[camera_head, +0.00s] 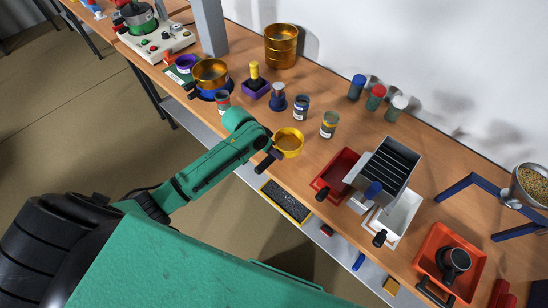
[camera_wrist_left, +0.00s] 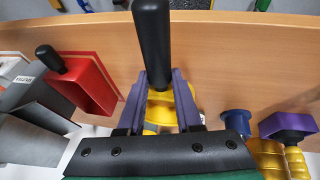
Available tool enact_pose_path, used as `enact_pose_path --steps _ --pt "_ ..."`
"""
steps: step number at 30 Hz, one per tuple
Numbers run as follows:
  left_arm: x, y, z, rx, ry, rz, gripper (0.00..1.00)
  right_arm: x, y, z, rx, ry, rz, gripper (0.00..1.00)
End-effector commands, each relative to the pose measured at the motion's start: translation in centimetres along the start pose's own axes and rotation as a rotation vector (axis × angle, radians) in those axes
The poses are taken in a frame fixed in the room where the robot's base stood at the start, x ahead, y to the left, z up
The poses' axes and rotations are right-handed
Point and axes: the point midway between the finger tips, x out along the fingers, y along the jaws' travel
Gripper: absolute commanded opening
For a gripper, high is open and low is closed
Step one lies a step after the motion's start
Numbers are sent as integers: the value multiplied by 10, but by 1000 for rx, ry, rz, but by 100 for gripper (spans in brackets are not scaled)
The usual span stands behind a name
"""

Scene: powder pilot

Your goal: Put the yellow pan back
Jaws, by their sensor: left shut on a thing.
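The yellow pan (camera_head: 289,141) is a small round dish with a black handle, held just above the near side of the wooden bench. My left gripper (camera_head: 273,153) is shut on it near the handle. In the left wrist view, the purple fingers of the left gripper (camera_wrist_left: 166,88) close around the pan's handle end. The black handle (camera_wrist_left: 152,42) points up in that picture, and part of the yellow pan (camera_wrist_left: 187,105) shows behind the fingers. My right gripper is not in view.
Jars (camera_head: 302,104) stand behind the pan. A red tray (camera_head: 337,173) and a grey slotted box (camera_head: 385,168) are to its right. Farther left are a purple block (camera_head: 256,90) with a yellow knob and a brass sieve (camera_head: 210,72). A brass stack (camera_head: 281,46) stands by the wall.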

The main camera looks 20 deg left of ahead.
Motion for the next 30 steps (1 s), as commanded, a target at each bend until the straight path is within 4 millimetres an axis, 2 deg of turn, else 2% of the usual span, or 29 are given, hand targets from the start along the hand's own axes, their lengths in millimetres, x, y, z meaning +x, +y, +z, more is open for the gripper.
enact_pose_path --steps 6,16,17,18,19,30 --pt "35 -8 15 -1 0 -1 0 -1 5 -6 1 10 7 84" --pt "40 -9 17 0 1 -2 0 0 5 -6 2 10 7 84" --pt "40 -9 17 0 0 -1 38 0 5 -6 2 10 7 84" --pt "40 -9 17 0 1 -1 53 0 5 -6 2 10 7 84" --pt "40 -9 17 0 0 -1 64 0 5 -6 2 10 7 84" --pt "36 -8 15 0 1 -1 64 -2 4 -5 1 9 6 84"
